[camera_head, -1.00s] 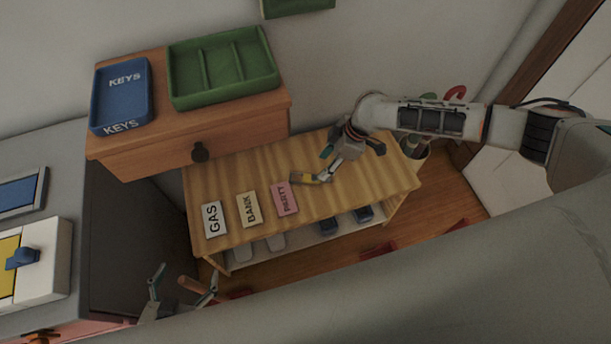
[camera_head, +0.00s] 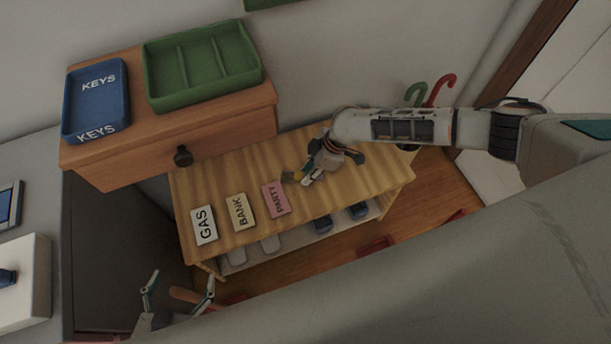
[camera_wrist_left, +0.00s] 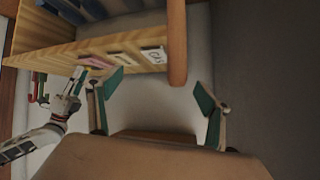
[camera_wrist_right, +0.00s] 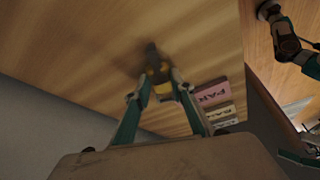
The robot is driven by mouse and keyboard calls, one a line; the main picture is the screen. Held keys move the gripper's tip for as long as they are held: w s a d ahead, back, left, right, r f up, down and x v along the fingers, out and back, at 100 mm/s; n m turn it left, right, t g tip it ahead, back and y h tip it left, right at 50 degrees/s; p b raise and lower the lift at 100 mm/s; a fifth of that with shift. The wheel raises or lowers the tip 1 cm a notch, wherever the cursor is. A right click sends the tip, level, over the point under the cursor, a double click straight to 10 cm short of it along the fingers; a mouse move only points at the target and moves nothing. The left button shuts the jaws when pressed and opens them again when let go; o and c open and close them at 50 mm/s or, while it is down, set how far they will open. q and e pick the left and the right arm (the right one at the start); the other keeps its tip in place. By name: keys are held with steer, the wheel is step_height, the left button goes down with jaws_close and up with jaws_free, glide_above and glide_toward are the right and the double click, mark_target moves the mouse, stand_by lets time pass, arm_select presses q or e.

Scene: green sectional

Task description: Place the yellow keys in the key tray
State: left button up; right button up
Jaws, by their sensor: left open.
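The blue tray marked KEYS (camera_head: 96,108) sits at the left on a wooden drawer unit. The yellow keys, with a dark end, lie on the striped wooden bench top (camera_head: 350,190); they show in the right wrist view (camera_wrist_right: 158,73). My right gripper (camera_head: 306,178) is low at the keys and partly covers them in the head view. Its fingers (camera_wrist_right: 162,86) are partly closed, one on each side of the keys; whether they grip cannot be told. My left gripper (camera_head: 180,284) is open and empty, low in front of the bench; its fingers also show in the left wrist view (camera_wrist_left: 150,92).
A green divided tray (camera_head: 205,65) stands beside the blue tray. GAS (camera_head: 204,226), BANK (camera_head: 239,211) and PARTY (camera_head: 276,199) labels lie on the bench. Shoes (camera_head: 323,224) sit on the shelf below. Umbrella handles (camera_head: 440,88) stand behind the bench's right end.

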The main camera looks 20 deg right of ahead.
steer(key=shift+c, duration=0.7)
steer(key=shift+r, duration=0.25)
steer(key=r+p, duration=0.1)
steer(key=r, duration=0.3)
steer(key=shift+w+r+p, duration=0.2)
steer(key=shift+r+p, duration=0.15)
steer(key=shift+r, duration=0.05)
arm_select(q)
steer(key=r+p, duration=0.1)
steer(key=p, duration=0.1)
steer(key=s+r+p, duration=0.1)
steer(key=p, duration=0.1)
arm_select(e)
step_height(320, 180, up, 15)
steer(key=shift+s, duration=0.25)
